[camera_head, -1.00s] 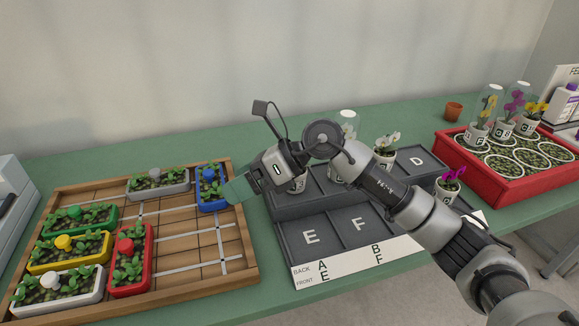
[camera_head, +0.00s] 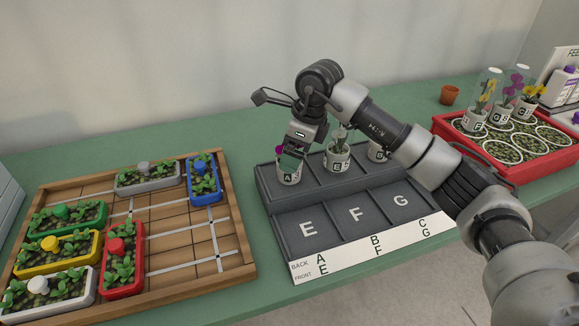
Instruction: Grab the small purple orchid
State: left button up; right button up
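A purple bloom (camera_head: 278,150) shows beside my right gripper, above the white pot marked A (camera_head: 289,174) in the back left slot of the dark tray (camera_head: 283,232). My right gripper (camera_head: 291,162) points down at this pot, its greenish fingertips at the plant just above or against the rim. The fingers overlap the plant, so I cannot tell whether they are open or shut. Most of the plant is hidden. My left gripper is not in view.
A white-flowered potted orchid (camera_head: 337,158) stands right of pot A, and another pot (camera_head: 378,153) is partly behind my arm. Slots E, F and G are empty. A wooden board (camera_head: 240,235) with planters is left; a red crate (camera_head: 487,155) with orchids is right.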

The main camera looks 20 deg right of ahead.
aim_at(286, 179)
jog(key=x, duration=0.4)
jog(key=shift+w+f, duration=0.15)
jog(key=shift+f, duration=0.1)
jog(key=c, duration=1.1)
